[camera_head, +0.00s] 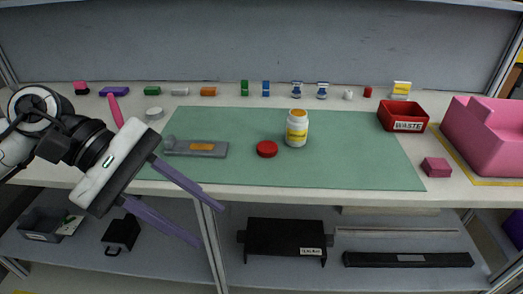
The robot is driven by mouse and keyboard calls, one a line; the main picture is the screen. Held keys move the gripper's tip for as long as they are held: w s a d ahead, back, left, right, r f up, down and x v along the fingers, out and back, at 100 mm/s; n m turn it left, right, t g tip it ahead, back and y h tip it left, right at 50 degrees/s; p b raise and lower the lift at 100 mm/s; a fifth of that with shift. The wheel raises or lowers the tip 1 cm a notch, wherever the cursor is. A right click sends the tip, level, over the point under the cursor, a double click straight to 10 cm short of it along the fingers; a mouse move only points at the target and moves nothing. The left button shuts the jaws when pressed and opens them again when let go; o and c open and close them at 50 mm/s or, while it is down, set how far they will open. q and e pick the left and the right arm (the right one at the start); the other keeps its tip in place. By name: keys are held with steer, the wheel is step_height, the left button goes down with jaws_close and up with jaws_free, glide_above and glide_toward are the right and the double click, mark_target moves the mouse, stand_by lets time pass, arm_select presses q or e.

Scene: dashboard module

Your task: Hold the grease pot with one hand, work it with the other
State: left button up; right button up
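The grease pot looks to be the white jar (297,134) with a yellow label and an orange top, upright on the green mat (350,160). A red round lid (267,149) lies flat on the mat just left of the jar. My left gripper (207,223) is at the left, in front of the table edge, with its two purple fingers spread apart and nothing between them. It is well to the left of the jar and apart from it. My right gripper is not in view.
A grey tool with an orange patch (202,148) lies on the mat's left. A red waste bin (402,117), a dark pink block (436,167) and a large pink part (485,140) stand at the right. Several small items line the back. The mat's front right is clear.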

arm_select(q)
steer(key=s+d+r+n+g+h, duration=0.1)
steer(key=d+r+n+h, duration=0.1)
steer(key=d+n+h, duration=0.5)
steer(key=w+d+r+n+t+h, duration=0.1)
steer(key=w+n+t+h, duration=0.4)
steer(key=n+t, duration=0.85)
steer(key=w+a+f+n+t+y, duration=0.2)
steer(key=w+f+n+t+y, duration=0.15)
steer(key=n, duration=0.65)
steer(key=w+a+f+n+t+y, duration=0.25)
steer(key=f+n+y, duration=0.25)
steer(key=n, duration=0.5)
steer(key=s+a+f+n+y, duration=0.1)
steer(key=a+f+n+y, duration=0.25)
steer(key=f+n, duration=0.35)
steer(key=s+a+f+n+y, duration=0.25)
steer(key=f+n+y, duration=0.2)
steer(key=f, duration=0.45)
steer(key=s+a+f+n+g+y, duration=0.3)
steer(key=s+f+n+g, duration=0.4)
steer(key=s+f, duration=0.8)
step_height(320, 180, down, 2)
steer(key=a+n, duration=0.1)
steer(key=n, duration=0.2)
